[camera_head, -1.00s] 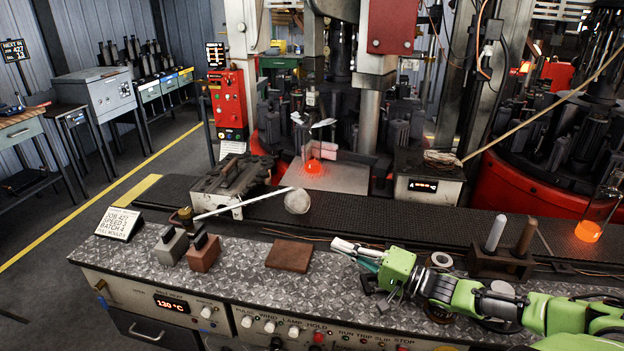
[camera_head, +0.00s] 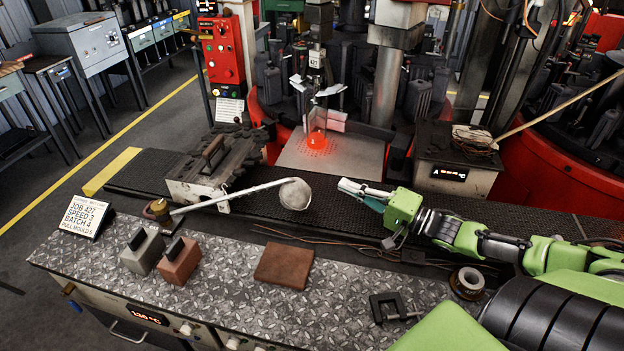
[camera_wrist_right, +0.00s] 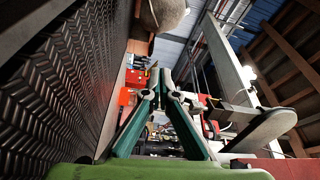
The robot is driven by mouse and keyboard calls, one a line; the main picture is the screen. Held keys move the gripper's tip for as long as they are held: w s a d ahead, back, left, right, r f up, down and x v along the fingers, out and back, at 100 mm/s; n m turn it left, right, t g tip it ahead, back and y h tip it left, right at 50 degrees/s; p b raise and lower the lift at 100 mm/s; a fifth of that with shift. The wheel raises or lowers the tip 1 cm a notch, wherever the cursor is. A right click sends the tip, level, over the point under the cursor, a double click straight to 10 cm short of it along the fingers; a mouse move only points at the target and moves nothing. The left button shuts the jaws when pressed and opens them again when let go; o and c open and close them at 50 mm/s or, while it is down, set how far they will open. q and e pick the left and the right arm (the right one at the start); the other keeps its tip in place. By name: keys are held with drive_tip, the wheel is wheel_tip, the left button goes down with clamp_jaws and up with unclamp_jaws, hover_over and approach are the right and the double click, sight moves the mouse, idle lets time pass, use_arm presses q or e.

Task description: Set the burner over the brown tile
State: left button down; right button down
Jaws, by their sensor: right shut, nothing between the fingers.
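The brown tile (camera_head: 284,266) lies flat and bare on the checkered metal bench top. A small brass-coloured, round piece (camera_head: 157,210) stands at the bench's back left; it may be the burner, but I cannot be sure. My right gripper (camera_head: 352,189) is shut and empty over the dark belt, well to the right of the brass piece and behind and right of the tile. Its fingertips point left towards a grey ball on a rod, with a gap between. In the right wrist view the fingertips (camera_wrist_right: 165,82) meet. My left gripper is not in view.
The grey ball (camera_head: 295,193) ends a pale rod that reaches over the belt from near the brass piece. A grey block (camera_head: 142,254) and a reddish block (camera_head: 179,262) stand left of the tile. A black clamp (camera_head: 388,307) lies to its right. A glowing orange lump (camera_head: 317,139) sits behind.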

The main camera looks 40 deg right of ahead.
drive_tip(key=shift+w+a, duration=0.1)
drive_tip(key=shift+w, duration=0.55)
drive_tip(key=x, duration=0.8)
drive_tip(key=shift+w+r, duration=0.1)
drive_tip(key=shift+w, duration=0.1)
drive_tip(key=shift+w+a+p, duration=0.15)
drive_tip(key=shift+a+p, duration=0.15)
drive_tip(key=shift+p, duration=0.05)
drive_tip(key=shift+s+a+p, duration=0.7)
drive_tip(key=shift+s+a, duration=0.05)
drive_tip(key=shift+a, duration=0.1)
drive_tip(key=shift+s+a+f, duration=0.3)
drive_tip(key=shift+s+a, duration=0.1)
drive_tip(key=shift+s, duration=0.1)
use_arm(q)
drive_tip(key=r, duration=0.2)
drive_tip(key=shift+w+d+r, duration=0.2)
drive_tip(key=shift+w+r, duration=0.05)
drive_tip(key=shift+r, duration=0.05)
use_arm(e)
drive_tip(key=shift+a+f, duration=0.1)
drive_tip(key=shift+f, duration=0.05)
use_arm(q)
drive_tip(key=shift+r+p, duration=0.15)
drive_tip(key=shift+p, duration=0.2)
use_arm(e)
drive_tip(key=shift+s+a, duration=0.1)
